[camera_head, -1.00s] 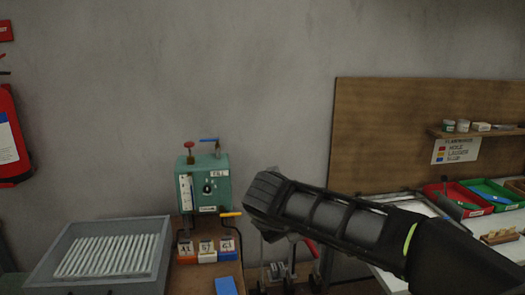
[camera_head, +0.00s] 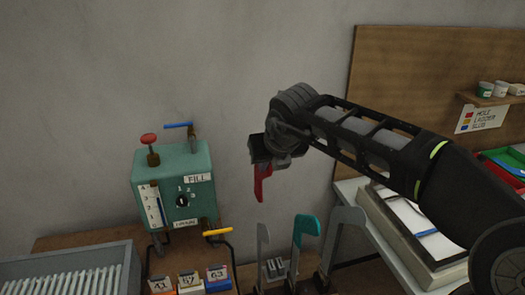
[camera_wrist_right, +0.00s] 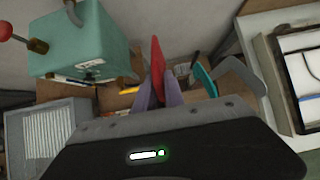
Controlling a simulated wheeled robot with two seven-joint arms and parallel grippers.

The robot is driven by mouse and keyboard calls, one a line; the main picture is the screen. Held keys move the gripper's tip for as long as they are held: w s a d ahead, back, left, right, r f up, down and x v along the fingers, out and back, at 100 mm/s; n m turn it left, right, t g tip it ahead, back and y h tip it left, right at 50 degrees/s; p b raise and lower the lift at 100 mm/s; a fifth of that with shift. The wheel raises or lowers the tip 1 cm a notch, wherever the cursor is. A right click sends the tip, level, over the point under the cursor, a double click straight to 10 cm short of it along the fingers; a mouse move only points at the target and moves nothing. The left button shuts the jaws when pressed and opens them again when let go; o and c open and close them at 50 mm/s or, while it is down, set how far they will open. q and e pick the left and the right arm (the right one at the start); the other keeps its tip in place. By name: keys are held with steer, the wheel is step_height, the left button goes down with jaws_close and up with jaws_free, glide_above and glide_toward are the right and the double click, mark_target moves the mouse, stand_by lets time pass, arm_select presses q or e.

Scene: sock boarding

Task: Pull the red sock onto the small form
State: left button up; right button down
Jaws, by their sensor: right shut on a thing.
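My right gripper (camera_head: 268,160) is shut on the red sock (camera_head: 262,185), which hangs down from it in the air. In the right wrist view the sock (camera_wrist_right: 156,62) sits between the two fingers (camera_wrist_right: 158,88). Below the sock, apart from it, upright flat forms stand in a row. The left one is a bare, narrow grey form (camera_head: 262,248), and looks the smallest. The middle form wears a teal sock (camera_head: 306,232). The right one is a bare, larger grey form (camera_head: 347,218). My left gripper is out of view.
A green machine (camera_head: 172,195) with levers stands left of the forms. Numbered blocks (camera_head: 190,281) sit below it, near a grey ribbed tray (camera_head: 118,262). A framed board (camera_head: 375,215) and red and green bins lie to the right.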

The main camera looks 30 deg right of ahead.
mark_target(262, 177)
steer(key=shift+s+r, duration=0.15)
steer(key=shift+s, duration=0.05)
step_height(262, 177, down, 6)
steer(key=shift+a+r+b, duration=0.1)
steer(key=shift+r+b, duration=0.05)
steer(key=shift+b, duration=1.1)
steer(key=shift+p, duration=1)
stand_by(1.2)
stand_by(0.9)
